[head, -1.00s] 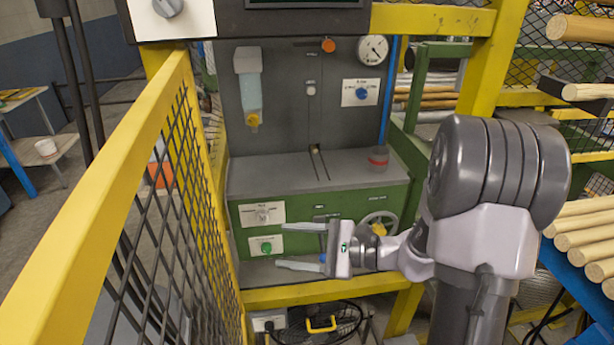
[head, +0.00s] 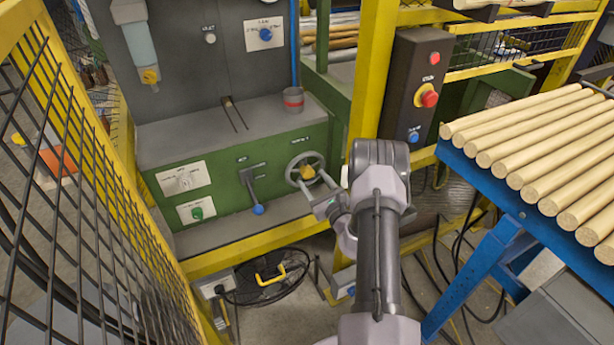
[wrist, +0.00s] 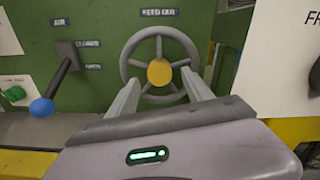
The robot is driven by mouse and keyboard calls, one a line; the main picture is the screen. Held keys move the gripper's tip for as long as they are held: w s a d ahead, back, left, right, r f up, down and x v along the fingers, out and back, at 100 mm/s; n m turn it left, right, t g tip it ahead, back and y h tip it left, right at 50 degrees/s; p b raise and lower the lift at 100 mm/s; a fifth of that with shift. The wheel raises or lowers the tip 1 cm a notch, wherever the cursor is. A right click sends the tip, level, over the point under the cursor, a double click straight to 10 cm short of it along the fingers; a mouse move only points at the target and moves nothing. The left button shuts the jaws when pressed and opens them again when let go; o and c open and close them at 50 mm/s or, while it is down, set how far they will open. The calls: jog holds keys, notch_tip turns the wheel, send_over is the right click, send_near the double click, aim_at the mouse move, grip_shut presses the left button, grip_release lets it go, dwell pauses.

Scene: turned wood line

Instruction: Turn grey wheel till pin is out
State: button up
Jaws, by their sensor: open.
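The grey wheel (head: 291,173) is on the green front panel of the machine, with several spokes and a yellow hub (head: 307,172). In the wrist view the wheel (wrist: 125,58) faces me, its yellow hub (wrist: 159,73) near the centre. My gripper (head: 316,187) is at the wheel's front. It is open and empty; in the wrist view its fingertips (wrist: 160,76) overlap the wheel's lower half, one each side of the hub. I cannot tell whether they touch the wheel. A small brownish piece (head: 228,102) shows in the bench-top slot; I cannot tell if it is the pin.
Left of the wheel is a lever with a blue knob (head: 258,209). A red-banded grey cup (head: 293,100) stands above. A yellow mesh guard (head: 75,125) bounds the left. A blue rack of wooden rods (head: 545,150) and a red-button control box (head: 415,85) are at right.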

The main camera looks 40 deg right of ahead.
aim_at(309, 175)
jog(key=b+x, duration=0.1)
jog(key=x, duration=0.4)
jog(key=shift+w, duration=0.2)
grip_shut()
